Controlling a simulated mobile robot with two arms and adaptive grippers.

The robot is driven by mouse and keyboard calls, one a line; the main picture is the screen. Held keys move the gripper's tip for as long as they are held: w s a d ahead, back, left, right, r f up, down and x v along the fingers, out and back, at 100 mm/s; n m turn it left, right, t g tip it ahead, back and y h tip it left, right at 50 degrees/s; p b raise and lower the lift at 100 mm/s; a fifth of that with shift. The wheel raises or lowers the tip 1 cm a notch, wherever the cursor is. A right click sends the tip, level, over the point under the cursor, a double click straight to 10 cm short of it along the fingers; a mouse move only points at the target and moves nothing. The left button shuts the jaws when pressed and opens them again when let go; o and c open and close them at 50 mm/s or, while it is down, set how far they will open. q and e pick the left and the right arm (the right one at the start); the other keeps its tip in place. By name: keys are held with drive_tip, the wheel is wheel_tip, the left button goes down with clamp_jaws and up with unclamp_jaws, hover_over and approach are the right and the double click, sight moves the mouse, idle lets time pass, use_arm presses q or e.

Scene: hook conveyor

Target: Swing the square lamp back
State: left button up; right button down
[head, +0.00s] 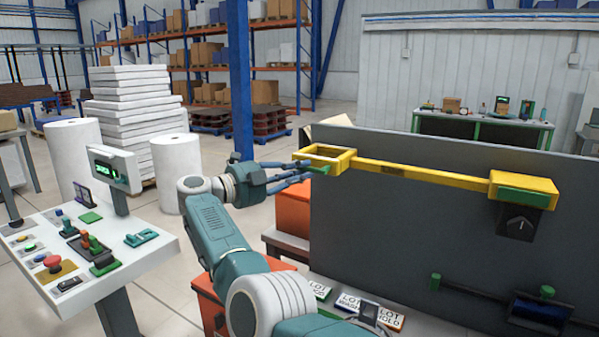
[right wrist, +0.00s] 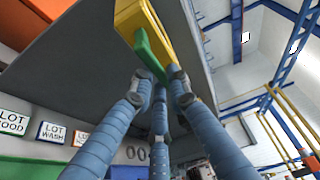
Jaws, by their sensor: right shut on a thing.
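The square lamp is a yellow open square frame (head: 346,160) at the left end of a long yellow arm (head: 425,174), which reaches to a yellow bracket (head: 520,182) on the grey panel. A green grip (head: 320,169) sits at the frame's front lower edge. My right gripper (head: 308,175) comes from the left, with its blue fingers shut on the green grip. In the right wrist view the fingers close round the lower end of the green grip (right wrist: 148,52), below the yellow frame (right wrist: 147,18). My left gripper is not in view.
The grey panel (head: 400,235) stands right behind the lamp arm. A control desk (head: 150,250) with buttons stands left. Lot signs (head: 385,316) and orange bins (head: 293,212) are below.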

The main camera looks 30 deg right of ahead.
drive_tip(key=c, duration=2)
unclamp_jaws()
drive_tip(key=shift+w+d+r, duration=0.1)
drive_tip(key=shift+d+r, duration=0.05)
drive_tip(key=shift+r, duration=0.2)
drive_tip(key=o, duration=0.3)
drive_tip(key=shift+w+d+f, duration=0.1)
drive_tip(key=shift+d, duration=0.05)
drive_tip(key=shift+o, duration=0.2)
drive_tip(key=shift+w+d+f, duration=0.15)
drive_tip(key=shift+d+f, duration=0.05)
drive_tip(key=shift+f, duration=0.05)
drive_tip(key=a, duration=0.7)
drive_tip(key=shift+s+a, duration=0.2)
drive_tip(key=shift+s, duration=0.1)
drive_tip(key=shift+a, duration=0.15)
